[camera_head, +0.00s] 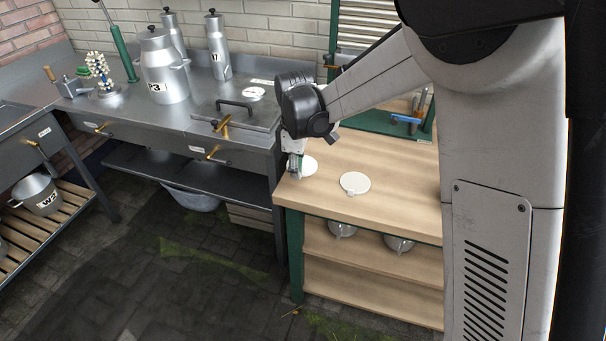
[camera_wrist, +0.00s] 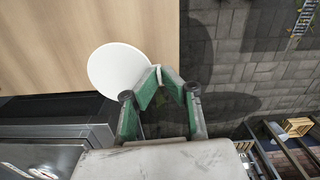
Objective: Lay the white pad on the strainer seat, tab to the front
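A white round pad (camera_head: 309,166) is at the left end of the wooden bench, partly behind my gripper (camera_head: 296,168). In the wrist view, the pad (camera_wrist: 112,68) shows face-on over or on the wood, near the bench corner. My gripper's green fingers (camera_wrist: 161,74) converge on its small tab and look shut on it. I cannot tell whether the pad touches the bench. A second pale disc (camera_head: 356,182) with a small tab toward the front lies flat on the bench, to the right. I cannot clearly identify the strainer seat.
The wooden bench top (camera_head: 395,205) is clear around the second disc. Metal bowls (camera_head: 398,243) sit on the shelf below. A steel counter (camera_head: 205,112) at left holds a churn marked 3 (camera_head: 163,68), tall cans and a handled lid (camera_head: 237,106). A green-framed rack stands behind the bench.

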